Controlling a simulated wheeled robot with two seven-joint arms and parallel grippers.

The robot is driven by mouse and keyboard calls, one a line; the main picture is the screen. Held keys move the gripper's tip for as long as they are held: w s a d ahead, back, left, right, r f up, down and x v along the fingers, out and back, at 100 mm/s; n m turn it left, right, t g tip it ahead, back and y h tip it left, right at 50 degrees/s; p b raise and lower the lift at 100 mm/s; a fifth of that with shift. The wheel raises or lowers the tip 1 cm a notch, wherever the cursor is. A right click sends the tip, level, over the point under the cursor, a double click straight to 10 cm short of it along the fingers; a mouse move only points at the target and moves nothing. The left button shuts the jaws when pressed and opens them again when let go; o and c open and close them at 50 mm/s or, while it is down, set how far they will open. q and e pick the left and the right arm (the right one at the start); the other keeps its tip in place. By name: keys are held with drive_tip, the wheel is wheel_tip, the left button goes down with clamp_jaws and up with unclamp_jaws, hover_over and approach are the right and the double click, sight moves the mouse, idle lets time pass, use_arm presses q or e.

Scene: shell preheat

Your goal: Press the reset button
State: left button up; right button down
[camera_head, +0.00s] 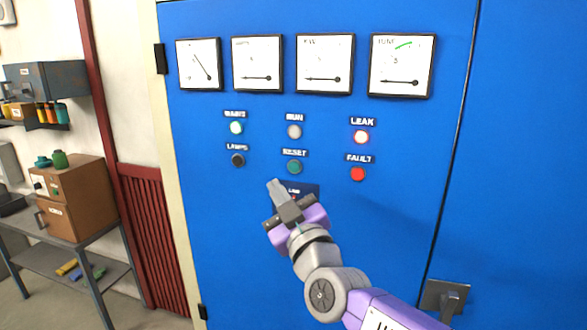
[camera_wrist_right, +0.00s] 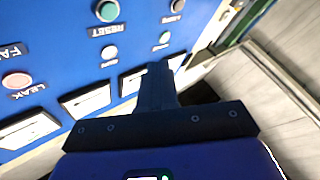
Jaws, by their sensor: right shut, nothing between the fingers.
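The green reset button (camera_head: 294,167) sits under its RESET label on the blue cabinet door. It also shows at the top of the right wrist view (camera_wrist_right: 107,11), apart from the fingers. My right gripper (camera_head: 273,185) is shut and empty, its fingertips in front of the door. In the head view the tips appear below and a little left of the button, with the button unobscured. In the right wrist view the shut fingers (camera_wrist_right: 157,72) point toward the panel. Whether the tips touch the door cannot be told. My left gripper is not in view.
A black LAMPS button (camera_head: 237,160) and a red FAULT button (camera_head: 358,173) flank the reset button. The LEAK lamp (camera_head: 360,137) glows. Several gauges line the top. My gripper partly covers a dark plate (camera_head: 311,190). A door handle (camera_head: 443,297) sticks out lower right.

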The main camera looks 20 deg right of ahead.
sight(294, 167)
drive_tip(key=shift+w+d+b, duration=0.25)
drive_tip(key=shift+w+d, duration=0.5)
drive_tip(key=shift+w, duration=0.4)
drive_tip(key=shift+w+d+b, duration=0.3)
drive_tip(key=shift+w+d, duration=0.5)
drive_tip(key=shift+w, duration=0.3)
drive_tip(key=shift+w+d+b, duration=0.25)
drive_tip(key=shift+w+d, duration=0.5)
drive_tip(key=shift+w, duration=0.4)
drive_tip(key=shift+w+f, duration=0.1)
drive_tip(key=shift+w+d, duration=0.2)
drive_tip(key=shift+w, duration=0.05)
drive_tip(key=shift+w+d+b, duration=0.25)
drive_tip(key=shift+w+b, duration=0.1)
drive_tip(key=shift+s+a, duration=0.1)
idle(0.4)
drive_tip(key=shift+s+a, duration=0.35)
drive_tip(key=shift+s, duration=0.25)
